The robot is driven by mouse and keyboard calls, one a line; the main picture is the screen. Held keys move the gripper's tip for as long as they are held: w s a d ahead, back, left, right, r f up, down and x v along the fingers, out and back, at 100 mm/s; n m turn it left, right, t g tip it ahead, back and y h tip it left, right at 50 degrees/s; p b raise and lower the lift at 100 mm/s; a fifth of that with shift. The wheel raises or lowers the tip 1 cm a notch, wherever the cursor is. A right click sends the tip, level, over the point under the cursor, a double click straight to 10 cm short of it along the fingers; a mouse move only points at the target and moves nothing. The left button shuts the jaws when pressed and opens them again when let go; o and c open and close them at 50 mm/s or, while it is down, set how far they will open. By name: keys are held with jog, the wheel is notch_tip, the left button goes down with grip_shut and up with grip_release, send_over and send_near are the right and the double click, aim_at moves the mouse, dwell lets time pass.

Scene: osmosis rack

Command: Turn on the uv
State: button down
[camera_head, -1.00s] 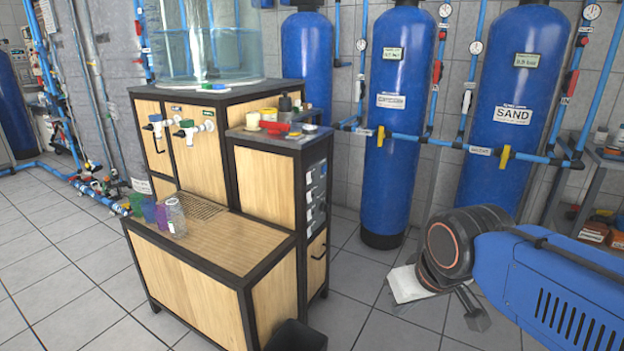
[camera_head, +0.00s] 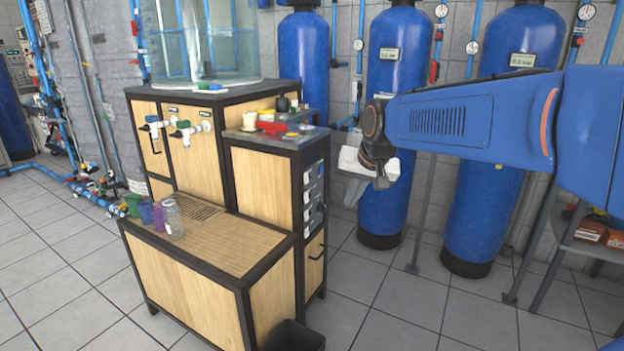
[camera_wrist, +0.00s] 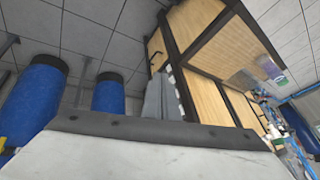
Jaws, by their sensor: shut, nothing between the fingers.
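The wooden cabinet (camera_head: 262,185) with black edges stands at centre-left in the head view. Its right side carries a column of small grey switch boxes (camera_head: 313,196). Their labels are too small to read, so I cannot tell which one is the uv. My gripper (camera_head: 352,180) hangs to the right of this side panel, apart from it, in front of a blue tank. In the wrist view, my grey gripper fingers (camera_wrist: 162,98) are shut and empty, pointing toward the wooden cabinet (camera_wrist: 205,95). They partly cover the panel side there.
Blue tanks (camera_head: 390,110) stand behind my arm. A tall clear vessel (camera_head: 205,45) and taps (camera_head: 185,132) are on the cabinet. Coloured cups and a clear jar (camera_head: 172,219) stand on its lower shelf. A black bin (camera_head: 297,336) sits at its foot.

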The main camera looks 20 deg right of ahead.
aim_at(306, 178)
jog(key=w+d+m+t, duration=0.1)
jog(key=w+m, duration=0.2)
jog(key=w, duration=1.9)
jog(key=shift+w+d, duration=0.2)
jog(key=shift+w, duration=0.15)
jog(key=shift+r, duration=0.1)
jog(key=w+a+f, duration=0.3)
jog(key=w+f, duration=0.5)
jog(key=shift+w+a+f, duration=0.2)
jog(key=shift+w+f, duration=0.05)
jog(key=shift+f, duration=0.1)
jog(key=shift+a, duration=0.1)
jog(key=shift+w+f, duration=0.1)
jog(key=shift+w, duration=0.05)
